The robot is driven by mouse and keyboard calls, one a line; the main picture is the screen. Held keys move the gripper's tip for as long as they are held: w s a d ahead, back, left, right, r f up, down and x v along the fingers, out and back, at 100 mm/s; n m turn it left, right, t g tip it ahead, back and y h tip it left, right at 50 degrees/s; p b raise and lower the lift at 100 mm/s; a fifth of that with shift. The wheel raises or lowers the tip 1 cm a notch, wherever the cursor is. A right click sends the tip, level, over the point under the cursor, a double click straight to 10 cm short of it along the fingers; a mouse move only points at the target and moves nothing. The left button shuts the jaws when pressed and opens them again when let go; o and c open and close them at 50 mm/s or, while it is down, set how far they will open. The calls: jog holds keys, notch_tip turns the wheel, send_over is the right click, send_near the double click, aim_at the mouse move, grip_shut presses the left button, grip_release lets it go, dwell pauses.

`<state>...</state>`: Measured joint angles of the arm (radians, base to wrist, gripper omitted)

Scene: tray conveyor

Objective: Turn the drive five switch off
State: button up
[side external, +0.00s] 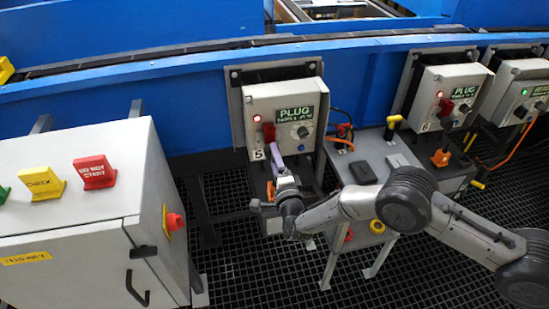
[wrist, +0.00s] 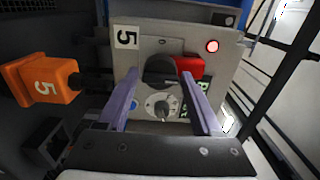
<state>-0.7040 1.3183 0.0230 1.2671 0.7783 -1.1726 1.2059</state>
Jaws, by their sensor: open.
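The drive five box (side external: 255,105) is a grey panel with a "5" label, a lit red lamp (side external: 257,119) and a green PLUG display. Its red switch handle (side external: 268,132) sits below the lamp and points up toward it. In the wrist view the red handle (wrist: 190,67) joins a black round hub (wrist: 159,69) and points right, toward the lit lamp (wrist: 212,46). My gripper (side external: 274,165) is open, just below and in front of the switch. In the wrist view its two purple fingers (wrist: 157,78) straddle the hub; the right finger overlaps the handle. I cannot tell whether they touch.
A grey dial (wrist: 161,106) sits beside the switch. An orange plug marked 5 (wrist: 42,80) is at the wrist view's left. A second box, six (side external: 440,90), stands right. A grey cart (side external: 375,150) with plugs and a white cabinet (side external: 75,215) flank my gripper.

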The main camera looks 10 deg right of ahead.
jog(key=shift+w, duration=0.3)
grip_shut()
